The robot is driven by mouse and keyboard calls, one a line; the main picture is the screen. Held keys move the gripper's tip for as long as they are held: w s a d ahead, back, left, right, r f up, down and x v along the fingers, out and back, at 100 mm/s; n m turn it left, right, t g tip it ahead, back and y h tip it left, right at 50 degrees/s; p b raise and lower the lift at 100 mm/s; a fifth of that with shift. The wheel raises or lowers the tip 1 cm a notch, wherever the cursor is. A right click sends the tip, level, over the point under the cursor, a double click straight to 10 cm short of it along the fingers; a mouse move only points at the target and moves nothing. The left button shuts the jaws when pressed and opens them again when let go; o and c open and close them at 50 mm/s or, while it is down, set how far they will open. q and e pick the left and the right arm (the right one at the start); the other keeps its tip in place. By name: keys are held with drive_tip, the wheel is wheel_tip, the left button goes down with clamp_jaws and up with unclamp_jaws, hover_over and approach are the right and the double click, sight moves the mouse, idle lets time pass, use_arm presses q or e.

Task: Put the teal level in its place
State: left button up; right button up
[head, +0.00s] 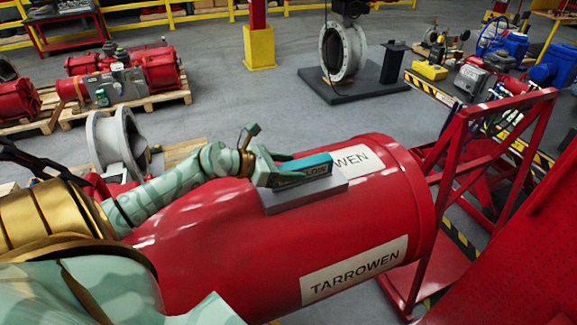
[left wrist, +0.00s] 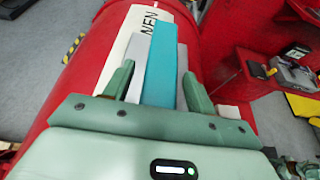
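The teal level (head: 306,163) is a bar with a teal top and a dark lettered side. It is at a grey flat pad (head: 300,197) on top of the red cylinder (head: 210,225); I cannot tell whether it rests fully on the pad. My left gripper (head: 268,167) is at the level's near-left end. In the left wrist view, the level (left wrist: 161,60) runs lengthwise between the two fingers of the gripper (left wrist: 158,88). The fingers are apart, with a gap on the level's left side; the right finger is closer to it. My right gripper is not in view.
White TARROWEN labels (head: 354,270) are on the cylinder. A red frame (head: 470,150) stands right of it, and a red perforated panel (head: 530,245) fills the lower right. Pallets with red actuators (head: 120,80) are at the back left. Grey floor lies behind.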

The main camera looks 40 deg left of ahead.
use_arm(q)
drive_tip(key=shift+r, duration=0.15)
drive_tip(key=b+v, duration=0.1)
drive_tip(key=v, duration=1.1)
drive_tip(key=shift+b, duration=0.3)
drive_tip(key=shift+a, duration=0.1)
